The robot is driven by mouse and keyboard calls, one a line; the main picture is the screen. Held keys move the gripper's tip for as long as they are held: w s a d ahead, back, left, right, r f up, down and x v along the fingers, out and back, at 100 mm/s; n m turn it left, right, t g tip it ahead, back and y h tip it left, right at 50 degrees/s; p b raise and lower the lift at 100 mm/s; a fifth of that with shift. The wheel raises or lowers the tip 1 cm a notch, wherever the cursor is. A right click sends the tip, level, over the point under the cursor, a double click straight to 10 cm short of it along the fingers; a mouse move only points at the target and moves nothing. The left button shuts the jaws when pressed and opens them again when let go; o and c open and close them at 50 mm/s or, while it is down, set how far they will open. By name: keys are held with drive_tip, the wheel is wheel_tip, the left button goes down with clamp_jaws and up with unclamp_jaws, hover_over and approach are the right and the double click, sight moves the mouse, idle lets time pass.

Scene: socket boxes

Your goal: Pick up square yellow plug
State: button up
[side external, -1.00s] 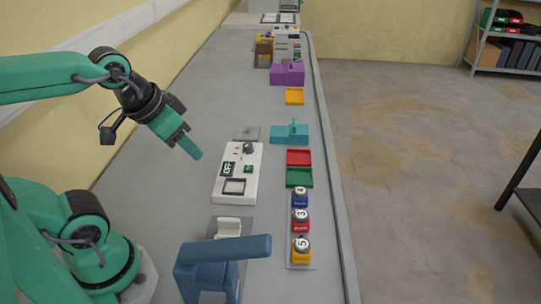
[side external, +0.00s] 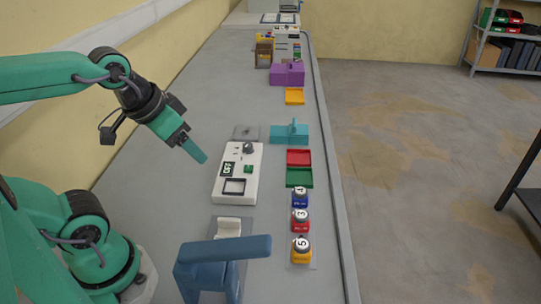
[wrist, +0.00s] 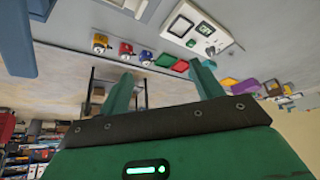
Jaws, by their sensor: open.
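The yellow plug (side external: 301,257) has a square base and a pale round top marked 5. It stands upright at the near end of a row near the table's right edge. It also shows in the wrist view (wrist: 100,49) at the upper left. My gripper (side external: 204,159) hangs above the table, left of the white box and well away from the plug. In the wrist view its two fingers (wrist: 163,85) are spread apart with nothing between them. The white box (side external: 247,193) has a square black-framed opening and a small display.
A red plug (side external: 300,226) and a blue plug (side external: 300,203) stand beyond the yellow one. Green (side external: 299,178) and red (side external: 299,158) trays lie farther along. A dark blue lever-like fixture (side external: 222,265) stands left of the yellow plug. A teal block (side external: 290,137) lies farther back.

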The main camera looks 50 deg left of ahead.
drive_tip(key=shift+w+d, duration=0.1)
drive_tip(key=shift+w, duration=0.05)
drive_tip(key=n+g, duration=0.5)
drive_tip(key=n, duration=0.4)
hover_over(302, 242)
drive_tip(key=f, duration=1.5)
drive_tip(key=shift+w+a, duration=0.1)
drive_tip(key=shift+a, duration=0.2)
drive_tip(key=shift+d+f+g, duration=0.3)
drive_tip(key=shift+d+f, duration=0.1)
drive_tip(key=shift+f, duration=0.05)
drive_tip(key=shift+a+f, duration=0.1)
drive_tip(key=shift+f, duration=3.8)
drive_tip(key=c, duration=1.2)
